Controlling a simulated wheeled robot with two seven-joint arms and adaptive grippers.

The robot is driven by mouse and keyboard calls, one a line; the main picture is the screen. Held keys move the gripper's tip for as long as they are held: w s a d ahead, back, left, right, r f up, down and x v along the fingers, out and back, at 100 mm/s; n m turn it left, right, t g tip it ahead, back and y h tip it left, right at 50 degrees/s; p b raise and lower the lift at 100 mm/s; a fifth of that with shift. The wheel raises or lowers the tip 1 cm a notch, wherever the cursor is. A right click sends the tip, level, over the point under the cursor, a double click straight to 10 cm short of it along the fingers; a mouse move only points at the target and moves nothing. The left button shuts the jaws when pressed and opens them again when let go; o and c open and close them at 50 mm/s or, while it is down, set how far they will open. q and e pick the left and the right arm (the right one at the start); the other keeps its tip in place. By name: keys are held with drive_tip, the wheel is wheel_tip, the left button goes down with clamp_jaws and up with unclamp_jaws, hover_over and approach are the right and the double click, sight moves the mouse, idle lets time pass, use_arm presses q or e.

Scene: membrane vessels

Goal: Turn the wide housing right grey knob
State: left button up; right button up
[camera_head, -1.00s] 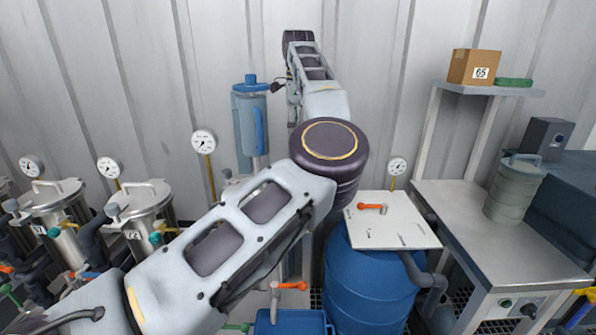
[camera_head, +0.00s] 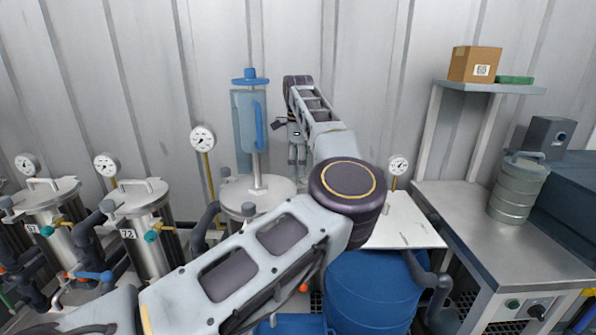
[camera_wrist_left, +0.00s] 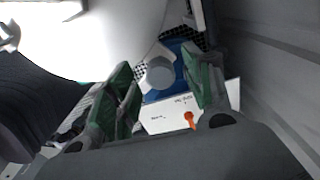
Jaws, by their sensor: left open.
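A wide housing with a pale round lid (camera_head: 235,192) stands behind my left forearm in the head view. A grey knob (camera_head: 248,209) shows on its near side; the lid's right side is hidden by my arm. My left gripper (camera_head: 297,158) points down above the right of the lid. In the left wrist view a round grey knob (camera_wrist_left: 160,73) lies beyond and between the open fingers of my left gripper (camera_wrist_left: 160,85), with no contact visible. The large white surface at its upper left seems to be the lid (camera_wrist_left: 105,35). My right gripper is not in view.
A blue cylinder (camera_head: 247,118) stands above the lid, left of my gripper. Steel vessels (camera_head: 145,225) stand left, a steel bench (camera_head: 480,225) right.

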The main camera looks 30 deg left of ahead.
use_arm(q)
drive_tip(key=shift+f, duration=0.5)
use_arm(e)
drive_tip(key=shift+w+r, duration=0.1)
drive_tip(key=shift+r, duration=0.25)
use_arm(q)
drive_tip(key=shift+c, duration=0.2)
drive_tip(key=c, duration=1)
drive_tip(key=shift+o, duration=0.2)
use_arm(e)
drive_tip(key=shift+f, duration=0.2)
